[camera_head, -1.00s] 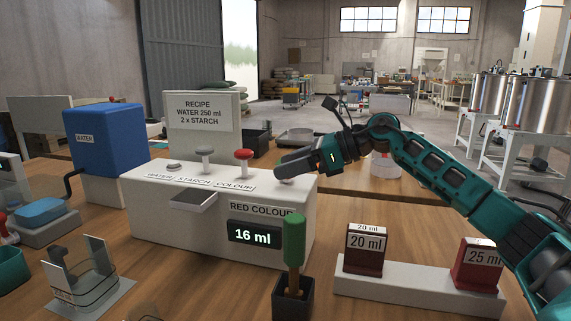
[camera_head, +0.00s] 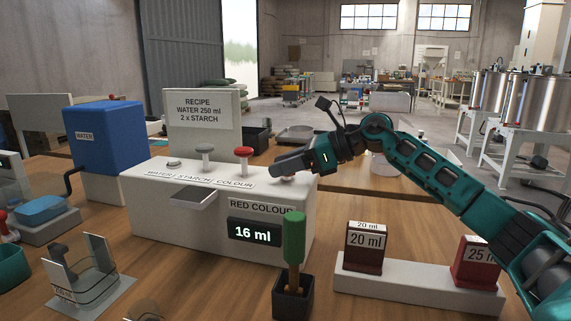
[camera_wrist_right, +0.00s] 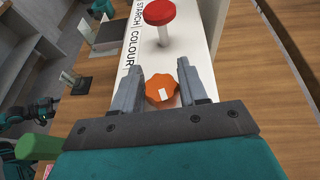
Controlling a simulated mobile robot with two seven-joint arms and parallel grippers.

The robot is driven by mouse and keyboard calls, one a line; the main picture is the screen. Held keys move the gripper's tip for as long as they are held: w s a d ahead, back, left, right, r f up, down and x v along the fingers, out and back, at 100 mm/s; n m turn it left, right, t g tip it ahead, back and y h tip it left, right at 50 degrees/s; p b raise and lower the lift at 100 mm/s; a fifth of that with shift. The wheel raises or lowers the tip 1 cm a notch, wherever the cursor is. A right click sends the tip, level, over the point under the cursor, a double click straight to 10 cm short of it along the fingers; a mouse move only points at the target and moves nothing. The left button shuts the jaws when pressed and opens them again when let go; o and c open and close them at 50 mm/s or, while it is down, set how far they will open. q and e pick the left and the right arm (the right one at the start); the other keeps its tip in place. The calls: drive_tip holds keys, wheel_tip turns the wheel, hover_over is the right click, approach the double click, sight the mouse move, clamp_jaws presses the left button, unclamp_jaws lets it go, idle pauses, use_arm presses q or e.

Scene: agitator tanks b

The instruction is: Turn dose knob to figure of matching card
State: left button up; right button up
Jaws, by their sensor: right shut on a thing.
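The orange dose knob (camera_wrist_right: 162,90), with a white mark on top, sits at the right end of the white dosing box (camera_head: 275,235). My right gripper (camera_wrist_right: 160,88) is shut on the knob, one finger on each side; in the head view it hides most of the knob. The display (camera_head: 254,233) under "RED COLOUR" reads 16 ml. A dark brown-red 20 ml card (camera_head: 366,246) and a brighter red 25 ml card (camera_head: 474,262) stand on a white holder (camera_head: 410,286). A dark and teal part at the wrist view's left edge may be my left gripper (camera_wrist_right: 44,107); its jaws are unclear.
A red button (camera_head: 243,151) and grey buttons stand on the box beside the knob. A green-handled tool (camera_head: 293,237) stands upright in a black holder in front. A blue water tank (camera_head: 104,137) is at left. The recipe board (camera_head: 205,110) stands behind.

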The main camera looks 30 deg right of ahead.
drive_tip(key=shift+r+n+g+y+p, duration=0.15)
drive_tip(key=shift+n+g+y+p, duration=0.25)
drive_tip(key=shift+n+y+p, duration=0.15)
drive_tip(key=shift+n+g+y+p, duration=0.3)
drive_tip(key=shift+n+g+y, duration=0.05)
drive_tip(key=shift+n+g, duration=0.35)
drive_tip(key=o, duration=1)
drive_tip(key=shift+c, duration=0.2)
drive_tip(key=v, duration=1.2)
drive_tip(key=shift+s+d, duration=0.3)
